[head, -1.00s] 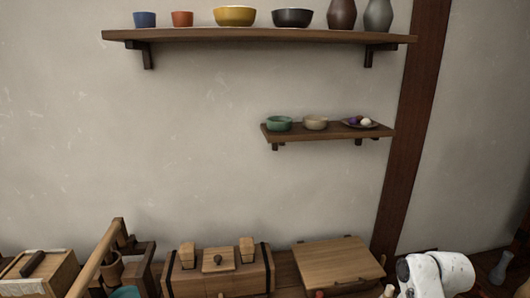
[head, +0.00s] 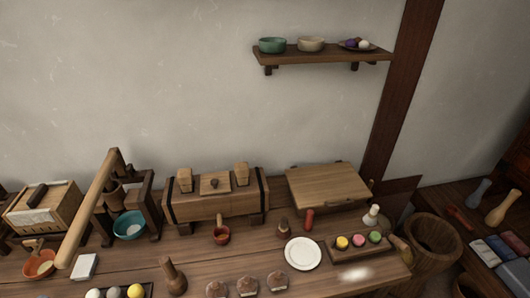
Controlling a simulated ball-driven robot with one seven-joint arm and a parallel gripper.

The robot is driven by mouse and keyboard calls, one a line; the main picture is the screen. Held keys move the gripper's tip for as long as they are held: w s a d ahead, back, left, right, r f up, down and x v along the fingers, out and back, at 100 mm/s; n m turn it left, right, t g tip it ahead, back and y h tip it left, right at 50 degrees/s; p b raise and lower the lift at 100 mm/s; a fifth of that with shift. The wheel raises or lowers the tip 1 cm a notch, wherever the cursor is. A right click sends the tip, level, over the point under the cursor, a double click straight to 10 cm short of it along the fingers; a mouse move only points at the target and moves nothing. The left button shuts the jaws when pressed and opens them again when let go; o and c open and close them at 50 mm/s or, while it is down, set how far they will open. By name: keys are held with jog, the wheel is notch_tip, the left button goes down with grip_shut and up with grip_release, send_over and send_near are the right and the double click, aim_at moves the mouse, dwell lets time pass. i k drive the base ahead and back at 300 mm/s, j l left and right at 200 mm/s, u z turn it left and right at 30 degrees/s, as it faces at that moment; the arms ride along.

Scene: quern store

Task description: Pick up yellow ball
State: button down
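The yellow ball (head: 135,291) lies at the bottom edge of the head view, left of centre. It is in a dark tray (head: 148,292) beside a grey ball (head: 114,292) and a white ball (head: 94,294). The picture's edge cuts off the lower part of this group. My gripper is not in view, so its state and its distance from the ball are hidden.
A wooden pestle-like piece (head: 172,277) stands right of the ball tray. Several brown-topped jars (head: 247,286) line the front. A white plate (head: 302,253) and a wooden tray (head: 364,254) with yellow, pink and green pieces lie right.

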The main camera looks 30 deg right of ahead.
aim_at(342, 243)
jog(key=i+j+z, duration=0.2)
jog(key=j+z, duration=0.2)
jog(key=j, duration=0.25)
jog(key=i+j+z, duration=0.15)
jog(key=j, duration=0.2)
jog(key=z, duration=1.1)
jog(key=k+l, duration=0.05)
